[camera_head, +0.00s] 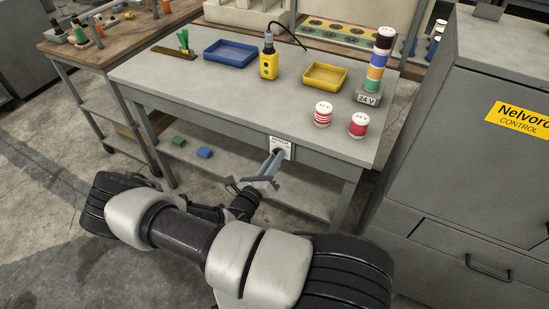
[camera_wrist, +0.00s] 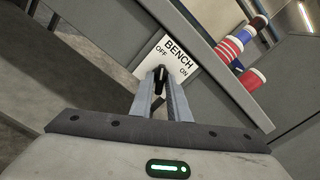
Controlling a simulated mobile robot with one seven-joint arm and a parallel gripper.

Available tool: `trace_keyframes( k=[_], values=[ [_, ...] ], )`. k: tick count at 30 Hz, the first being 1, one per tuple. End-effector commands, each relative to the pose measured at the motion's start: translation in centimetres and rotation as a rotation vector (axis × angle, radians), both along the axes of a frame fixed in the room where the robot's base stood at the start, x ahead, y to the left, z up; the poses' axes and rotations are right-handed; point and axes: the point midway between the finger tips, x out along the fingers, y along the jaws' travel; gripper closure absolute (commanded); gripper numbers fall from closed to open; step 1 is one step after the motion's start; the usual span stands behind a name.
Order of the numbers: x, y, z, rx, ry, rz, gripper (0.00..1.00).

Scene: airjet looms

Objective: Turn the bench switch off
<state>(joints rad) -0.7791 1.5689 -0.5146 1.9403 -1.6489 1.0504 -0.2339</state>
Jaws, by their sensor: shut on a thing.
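The bench switch is on a white plate (camera_wrist: 176,52) marked BENCH, with OFF at the left and ON at the right. In the head view the plate (camera_head: 287,146) is on the front edge of the grey bench (camera_head: 215,105). My gripper (camera_wrist: 160,80) is shut on the dark switch handle (camera_wrist: 159,75), and its fingers are in front of the plate. In the head view my gripper (camera_head: 275,158) reaches up to the plate from below. The fingers hide part of the handle, and I cannot tell which mark it points to.
The bench top holds a blue tray (camera_head: 230,53), a yellow tray (camera_head: 325,76), a yellow pendant (camera_head: 268,64), two striped or red spools (camera_head: 323,115) and a signal tower (camera_head: 377,68). A grey cabinet (camera_head: 490,130) stands close at the right. A lower shelf runs beneath the bench.

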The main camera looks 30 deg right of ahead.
Motion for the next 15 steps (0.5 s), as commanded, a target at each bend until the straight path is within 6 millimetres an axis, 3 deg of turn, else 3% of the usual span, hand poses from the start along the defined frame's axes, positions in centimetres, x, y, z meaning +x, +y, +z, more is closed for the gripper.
trace_keyframes(
  k=[15],
  values=[
    [-0.07,0.04,-0.04,-0.122,0.159,0.000,1.00]
  ],
)
